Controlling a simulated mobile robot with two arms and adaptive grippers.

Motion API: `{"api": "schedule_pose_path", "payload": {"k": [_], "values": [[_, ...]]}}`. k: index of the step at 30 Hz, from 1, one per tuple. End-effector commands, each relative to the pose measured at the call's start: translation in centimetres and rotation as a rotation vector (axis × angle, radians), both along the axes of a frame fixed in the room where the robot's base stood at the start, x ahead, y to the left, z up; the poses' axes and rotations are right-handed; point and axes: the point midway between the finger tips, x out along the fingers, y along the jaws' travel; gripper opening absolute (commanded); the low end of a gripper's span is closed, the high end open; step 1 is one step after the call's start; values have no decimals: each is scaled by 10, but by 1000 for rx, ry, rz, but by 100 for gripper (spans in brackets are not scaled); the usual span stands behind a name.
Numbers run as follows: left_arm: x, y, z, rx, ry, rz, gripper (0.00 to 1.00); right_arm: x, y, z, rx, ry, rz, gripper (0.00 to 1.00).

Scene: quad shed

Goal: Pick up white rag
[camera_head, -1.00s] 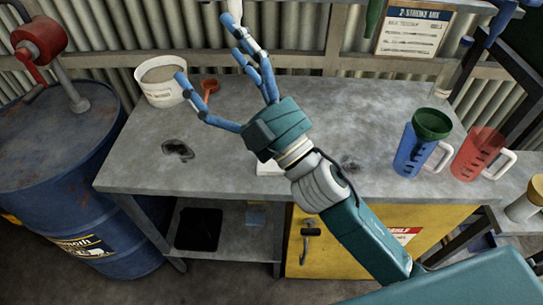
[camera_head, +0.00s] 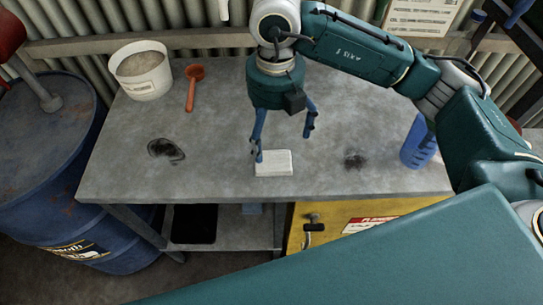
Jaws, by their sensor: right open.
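The white rag (camera_head: 274,163) lies folded flat on the grey workbench, near its front edge and about mid-width. My right gripper (camera_head: 283,146) points downward just above and behind the rag. Its blue fingers are spread apart and hold nothing. The left finger's tip overlaps the rag's left edge in the picture, and I cannot tell whether it touches. The right finger is to the right of the rag and a little farther back. My left gripper does not show.
A blue jug (camera_head: 416,146) is at the right, partly behind my arm. A dark stain marks the left. A blue drum (camera_head: 40,150) stands left of the bench.

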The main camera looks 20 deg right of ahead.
Motion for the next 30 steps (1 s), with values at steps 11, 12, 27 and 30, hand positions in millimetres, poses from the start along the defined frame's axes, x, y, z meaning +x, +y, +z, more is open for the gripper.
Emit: {"api": "schedule_pose_path", "payload": {"k": [11,12,27,30], "values": [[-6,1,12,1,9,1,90,-1,0,-47,1,4,3,96],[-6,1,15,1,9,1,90,-1,1,-49,0,5,3,96],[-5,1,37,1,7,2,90,1,3,-99,3,2,5,96],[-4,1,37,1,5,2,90,0,3,-99,3,2,5,96]]}}
